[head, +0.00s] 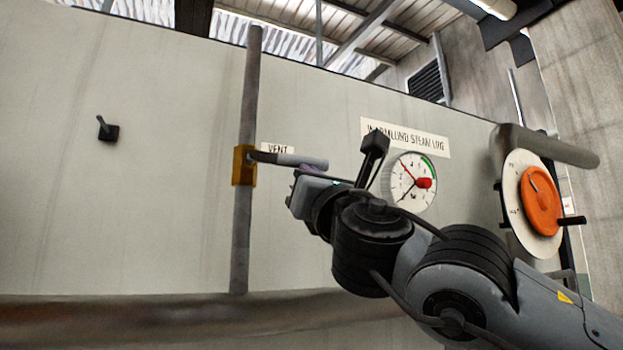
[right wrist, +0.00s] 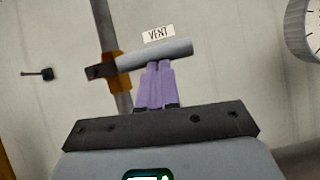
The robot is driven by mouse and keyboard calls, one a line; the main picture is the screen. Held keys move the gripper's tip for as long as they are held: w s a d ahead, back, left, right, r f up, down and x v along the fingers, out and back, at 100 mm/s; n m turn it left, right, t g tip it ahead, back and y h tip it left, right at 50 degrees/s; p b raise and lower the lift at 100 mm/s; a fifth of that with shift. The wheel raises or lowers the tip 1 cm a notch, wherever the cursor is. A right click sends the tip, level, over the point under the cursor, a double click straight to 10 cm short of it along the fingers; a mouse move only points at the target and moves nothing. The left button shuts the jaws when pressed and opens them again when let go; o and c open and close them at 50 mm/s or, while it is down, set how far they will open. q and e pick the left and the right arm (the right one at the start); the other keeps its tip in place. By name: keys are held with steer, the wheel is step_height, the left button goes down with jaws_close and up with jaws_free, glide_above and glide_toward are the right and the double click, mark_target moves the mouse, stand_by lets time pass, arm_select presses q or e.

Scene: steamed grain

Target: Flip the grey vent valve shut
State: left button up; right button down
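The grey vent valve handle (head: 302,160) sticks out sideways to the right from a brass-coloured valve body (head: 243,165) on a vertical pipe, beside a VENT label (head: 278,149). The handle also lies nearly level in the right wrist view (right wrist: 155,53). My right gripper (head: 309,170) is just below the handle's outer half. In the right wrist view its purple fingers (right wrist: 160,66) are shut side by side, with nothing seen between them. Their tips reach the handle's lower edge; I cannot tell whether they touch it. My left gripper is not in view.
An orange hand wheel (head: 540,200) on a white dial is at the right. A small black switch (head: 107,129) is at the left. A horizontal pipe (head: 130,318) runs below.

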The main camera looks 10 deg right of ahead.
steer(key=shift+w+d, duration=0.15)
steer(key=w+f+b+v, duration=0.1)
steer(key=b+v, duration=0.5)
steer(key=v, duration=0.7)
steer(key=shift+w+f+b, duration=0.2)
steer(key=shift+f+b, duration=0.2)
steer(key=shift+f, duration=0.2)
